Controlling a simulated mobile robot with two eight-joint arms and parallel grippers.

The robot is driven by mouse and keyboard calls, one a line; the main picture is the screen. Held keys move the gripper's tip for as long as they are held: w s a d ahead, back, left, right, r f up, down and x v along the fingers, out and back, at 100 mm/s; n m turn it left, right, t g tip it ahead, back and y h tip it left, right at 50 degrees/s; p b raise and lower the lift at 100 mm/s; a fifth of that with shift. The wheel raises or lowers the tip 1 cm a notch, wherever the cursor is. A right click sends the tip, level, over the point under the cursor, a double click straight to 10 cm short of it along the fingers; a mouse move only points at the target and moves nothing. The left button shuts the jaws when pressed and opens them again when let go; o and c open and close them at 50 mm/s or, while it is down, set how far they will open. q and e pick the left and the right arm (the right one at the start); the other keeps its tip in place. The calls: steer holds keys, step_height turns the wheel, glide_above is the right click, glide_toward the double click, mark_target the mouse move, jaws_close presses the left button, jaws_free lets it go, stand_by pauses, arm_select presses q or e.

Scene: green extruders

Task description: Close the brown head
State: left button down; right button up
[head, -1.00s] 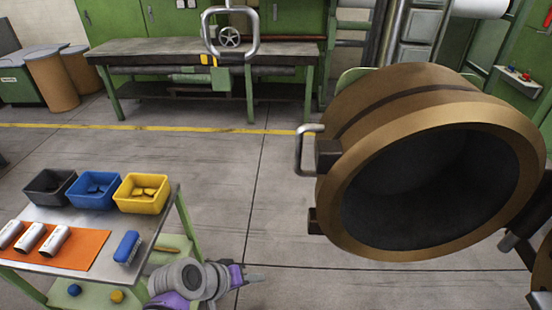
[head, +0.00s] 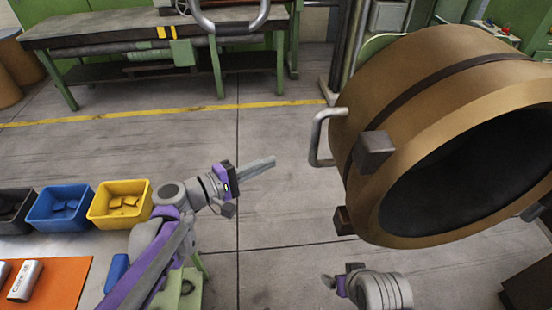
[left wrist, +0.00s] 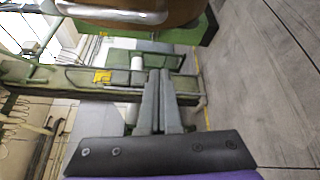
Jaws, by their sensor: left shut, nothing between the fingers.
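The brown head (head: 400,85) is a large hollow cylinder, swung open at the right of the head view, its dark mouth facing the lower right. A grey bar handle (head: 320,137) sticks out from its left side. My left gripper (head: 272,162) is shut and empty, left of the handle and apart from it. In the left wrist view its fingers (left wrist: 160,75) lie together, and part of the brown head (left wrist: 185,12) shows at the top. My right gripper (head: 330,283) is at the bottom of the head view, below the brown head; its fingers are unclear.
A table at the lower left carries a yellow bin (head: 120,205), a blue bin (head: 60,208), a dark bin (head: 12,212) and an orange mat (head: 55,280). A long workbench (head: 150,35) stands at the back. The floor between bench and brown head is clear.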

arm_select(q)
steer(key=d+p, duration=0.1)
steer(key=d, duration=0.7)
steer(key=shift+w+d+r, duration=0.15)
steer(key=shift+w+d, duration=0.15)
steer(key=shift+s, duration=0.1)
